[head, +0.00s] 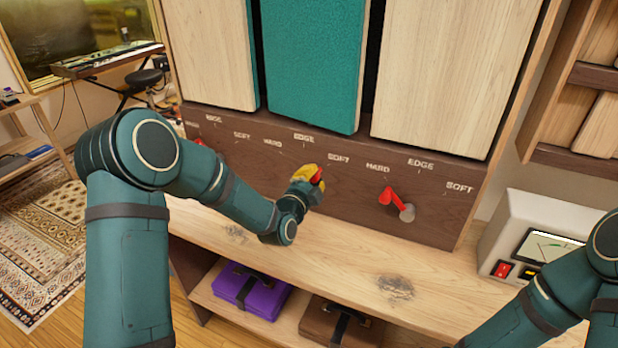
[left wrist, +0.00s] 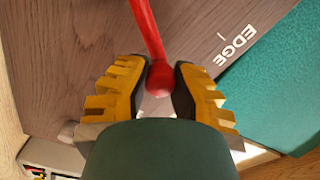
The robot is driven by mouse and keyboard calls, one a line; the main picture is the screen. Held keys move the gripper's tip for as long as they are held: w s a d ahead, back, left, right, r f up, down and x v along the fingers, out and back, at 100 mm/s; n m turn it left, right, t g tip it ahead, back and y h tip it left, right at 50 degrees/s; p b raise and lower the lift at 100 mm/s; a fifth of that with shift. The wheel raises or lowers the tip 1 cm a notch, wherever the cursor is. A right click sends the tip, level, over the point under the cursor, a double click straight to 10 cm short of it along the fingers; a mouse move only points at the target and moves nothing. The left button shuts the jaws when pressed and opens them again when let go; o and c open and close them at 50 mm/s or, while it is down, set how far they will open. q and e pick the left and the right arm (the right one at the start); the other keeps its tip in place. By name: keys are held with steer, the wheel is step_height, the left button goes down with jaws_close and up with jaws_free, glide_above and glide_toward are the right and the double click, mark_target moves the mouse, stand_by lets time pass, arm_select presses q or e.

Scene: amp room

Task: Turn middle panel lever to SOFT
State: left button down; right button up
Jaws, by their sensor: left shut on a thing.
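The middle panel's red lever (head: 318,176) shows as a small red piece beside my left gripper (head: 306,186), below the EDGE and SOFT labels (head: 338,158). In the left wrist view the lever (left wrist: 148,32) runs down from the top edge, and its rounded end sits between the yellow fingers of my left gripper (left wrist: 160,88). The gripper is shut on it. The gripper hides most of the lever in the head view, so its exact pointing is unclear. An EDGE label (left wrist: 238,42) shows right of the lever in the wrist view. My right gripper is out of view.
The right panel's red lever (head: 388,196) tilts up-left toward HARD. A red lever (head: 198,141) is partly hidden by my left arm. A wooden ledge (head: 330,255) runs below the levers. A meter box (head: 520,245) stands at right near my right arm.

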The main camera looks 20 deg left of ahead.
arm_select(q)
steer(key=shift+d+f+m, duration=0.15)
steer(key=shift+d+m, duration=0.15)
steer(key=shift+m, duration=0.3)
steer(key=c, duration=0.7)
jaws_free()
steer(key=shift+w+f, duration=0.1)
steer(key=shift+f, duration=0.05)
steer(key=shift+c, duration=0.2)
steer(key=s+a, duration=0.1)
steer(key=s, duration=1.1)
steer(key=shift+a, duration=0.3)
